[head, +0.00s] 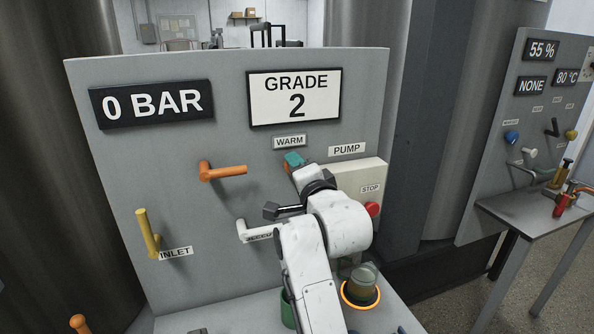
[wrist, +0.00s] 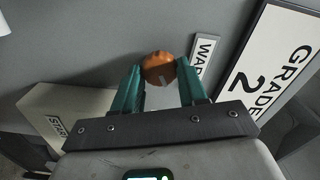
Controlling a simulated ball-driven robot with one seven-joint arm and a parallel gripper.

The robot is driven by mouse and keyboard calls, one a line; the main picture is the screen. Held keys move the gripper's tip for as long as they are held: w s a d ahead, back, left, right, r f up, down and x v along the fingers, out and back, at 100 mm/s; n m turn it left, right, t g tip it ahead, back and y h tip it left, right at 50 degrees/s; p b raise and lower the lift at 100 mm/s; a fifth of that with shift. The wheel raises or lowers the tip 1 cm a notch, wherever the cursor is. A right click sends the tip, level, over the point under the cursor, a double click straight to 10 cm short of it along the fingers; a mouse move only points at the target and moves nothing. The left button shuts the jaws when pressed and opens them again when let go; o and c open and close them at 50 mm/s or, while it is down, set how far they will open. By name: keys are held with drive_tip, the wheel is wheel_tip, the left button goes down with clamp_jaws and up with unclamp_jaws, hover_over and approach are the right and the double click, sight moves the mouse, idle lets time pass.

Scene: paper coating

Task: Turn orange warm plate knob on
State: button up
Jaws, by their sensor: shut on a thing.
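The orange warm knob (wrist: 158,69) is round with a pale mark on its face and sits on the grey panel beside the WARM label (wrist: 203,58). My gripper (wrist: 160,76) has its two teal fingers on either side of the knob, shut on it. In the head view my gripper (head: 293,160) reaches the panel just below the WARM label (head: 289,142). Only a sliver of the orange knob (head: 287,167) shows there; my wrist and fingers hide the rest.
An orange lever (head: 222,171), a yellow inlet lever (head: 147,232) and a white lever (head: 250,233) stick out of the panel. A pump box with a red stop button (head: 372,209) is at right. A glass jar (head: 363,283) stands below my arm.

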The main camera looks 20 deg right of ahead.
drive_tip(key=o, duration=1.1)
drive_tip(key=shift+c, duration=0.2)
drive_tip(key=shift+s, duration=0.15)
drive_tip(key=s+b, duration=0.1)
drive_tip(key=s, duration=0.9)
drive_tip(key=shift+s+b, duration=0.25)
drive_tip(key=shift+b, duration=0.15)
